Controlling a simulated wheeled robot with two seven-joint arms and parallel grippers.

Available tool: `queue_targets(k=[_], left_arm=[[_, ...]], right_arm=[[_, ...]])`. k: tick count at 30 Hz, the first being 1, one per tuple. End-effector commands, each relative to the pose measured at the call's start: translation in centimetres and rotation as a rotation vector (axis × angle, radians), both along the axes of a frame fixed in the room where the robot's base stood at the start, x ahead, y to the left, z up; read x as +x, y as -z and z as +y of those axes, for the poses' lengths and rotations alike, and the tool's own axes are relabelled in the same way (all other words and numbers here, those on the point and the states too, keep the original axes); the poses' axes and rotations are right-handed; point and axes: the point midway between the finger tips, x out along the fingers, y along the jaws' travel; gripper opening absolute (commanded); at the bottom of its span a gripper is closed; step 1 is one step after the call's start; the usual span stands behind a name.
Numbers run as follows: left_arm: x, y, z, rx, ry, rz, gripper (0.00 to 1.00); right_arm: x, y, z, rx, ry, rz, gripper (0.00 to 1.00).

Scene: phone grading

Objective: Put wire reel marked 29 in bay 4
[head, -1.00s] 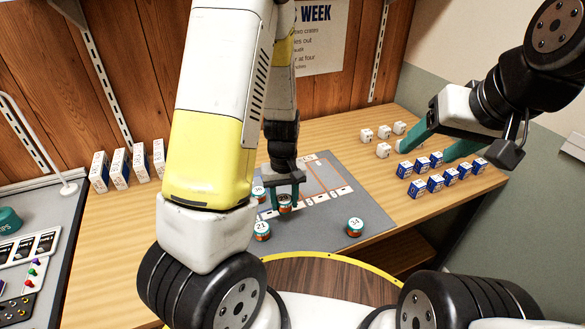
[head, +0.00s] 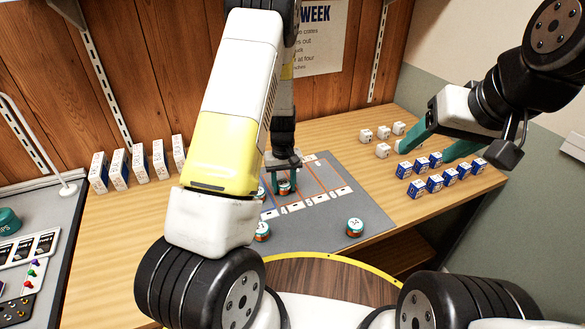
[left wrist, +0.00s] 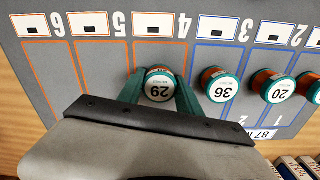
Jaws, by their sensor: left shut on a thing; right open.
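The reel marked 29 (left wrist: 159,88) has a white top and a teal and orange side. It also shows in the head view (head: 284,187). My left gripper (head: 284,188) is shut on it, with one teal finger on each side in the left wrist view (left wrist: 160,92). In that view the reel lies within the orange-outlined column of bay 4 (left wrist: 158,47), below the card marked 4. I cannot tell whether it touches the mat. Reel 36 (left wrist: 219,86) is in bay 3 beside it. My right gripper (head: 425,148) is open and empty over the right of the table.
Reel 20 (left wrist: 277,87) sits in bay 2; bays 5 (left wrist: 105,70) and 6 (left wrist: 50,72) look empty. Reels marked 21 (head: 262,231) and 34 (head: 355,227) stand at the grey mat's (head: 320,231) front. Blue-and-white boxes (head: 435,183) and white cubes (head: 383,133) stand right.

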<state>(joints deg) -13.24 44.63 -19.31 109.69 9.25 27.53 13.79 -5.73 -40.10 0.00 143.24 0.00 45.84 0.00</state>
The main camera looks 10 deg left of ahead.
Motion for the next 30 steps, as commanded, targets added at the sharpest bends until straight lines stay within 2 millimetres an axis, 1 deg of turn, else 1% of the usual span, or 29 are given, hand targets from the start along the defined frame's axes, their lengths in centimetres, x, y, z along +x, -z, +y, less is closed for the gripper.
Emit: queue_targets(k=[4,8,9,11,12,20,23,26,29,30], left_arm=[[0.0,-0.1,0.0,-0.001,0.000,-0.001,0.02],[0.0,0.3,0.0,0.000,0.000,0.000,0.02],[0.0,0.2,0.0,0.000,0.000,-0.001,0.49],[0.0,0.2,0.0,0.000,0.000,-0.001,0.61],[0.0,0.2,0.0,0.000,0.000,-0.001,0.63],[0.0,0.2,0.0,0.000,0.000,-0.001,0.63],[0.0,-0.3,0.0,0.000,0.000,-0.002,0.63],[0.1,-1.5,-0.1,-0.001,0.000,-0.005,0.63],[0.1,-3.5,-0.1,-0.002,-0.001,-0.006,0.63],[0.2,-4.4,-0.1,-0.001,0.000,-0.007,0.63]], right_arm=[[0.0,0.0,0.0,0.000,0.000,0.000,0.63],[0.0,0.0,0.0,0.000,0.000,0.000,0.63],[0.0,0.0,0.0,0.000,0.000,0.000,0.63],[0.0,0.0,0.0,0.000,0.000,0.000,0.63],[0.0,0.0,0.0,0.000,0.000,0.000,0.63],[0.0,0.0,0.0,0.000,0.000,0.000,0.63],[0.0,0.0,0.0,0.000,0.000,0.000,0.63],[0.0,0.0,0.0,0.000,0.000,0.000,0.63],[0.0,0.0,0.0,0.000,0.000,0.000,0.63],[0.0,0.0,0.0,0.000,0.000,0.000,0.63]])
